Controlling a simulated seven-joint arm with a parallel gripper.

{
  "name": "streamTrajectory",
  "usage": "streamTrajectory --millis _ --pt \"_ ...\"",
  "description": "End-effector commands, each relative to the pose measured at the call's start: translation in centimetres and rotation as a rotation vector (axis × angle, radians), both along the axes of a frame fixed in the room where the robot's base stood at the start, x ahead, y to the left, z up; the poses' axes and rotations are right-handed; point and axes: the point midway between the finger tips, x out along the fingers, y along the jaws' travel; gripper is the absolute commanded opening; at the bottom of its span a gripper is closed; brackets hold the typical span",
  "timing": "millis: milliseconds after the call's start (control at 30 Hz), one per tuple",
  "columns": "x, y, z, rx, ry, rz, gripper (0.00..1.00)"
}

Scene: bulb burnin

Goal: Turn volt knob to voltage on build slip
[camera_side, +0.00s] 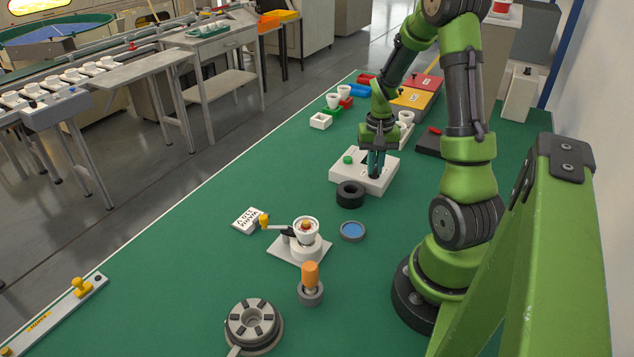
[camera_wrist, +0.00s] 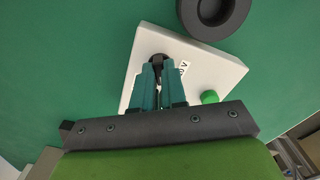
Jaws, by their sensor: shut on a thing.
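The white control box (camera_side: 345,175) stands on the green bench with a green button (camera_side: 347,159) on its top. In the wrist view the box (camera_wrist: 207,70) shows the green button (camera_wrist: 209,97) and part of some dark lettering. My gripper (camera_side: 375,174) points down over the right part of the box, its teal fingers shut on the black volt knob (camera_wrist: 159,64). The fingers hide most of the knob and its markings. The build slip (camera_side: 247,220) is a small white card with dark text, lying left of the white fixture; its text is too small to read.
A black ring (camera_side: 350,194) stands close by the box's front; it also shows in the wrist view (camera_wrist: 213,10). A white fixture (camera_side: 300,247), a blue-topped dish (camera_side: 352,231) and an orange-handled tool (camera_side: 310,276) stand nearer. Coloured bins (camera_side: 411,98) and white cups lie behind.

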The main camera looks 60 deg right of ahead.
Motion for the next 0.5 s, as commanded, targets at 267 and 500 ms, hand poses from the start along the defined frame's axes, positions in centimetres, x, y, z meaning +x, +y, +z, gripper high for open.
streamTrajectory --millis 267,500 --pt "0.00 0.04 0.12 0.001 0.000 0.261 0.00" --pt "-0.02 0.02 0.12 0.001 0.000 0.488 0.00"
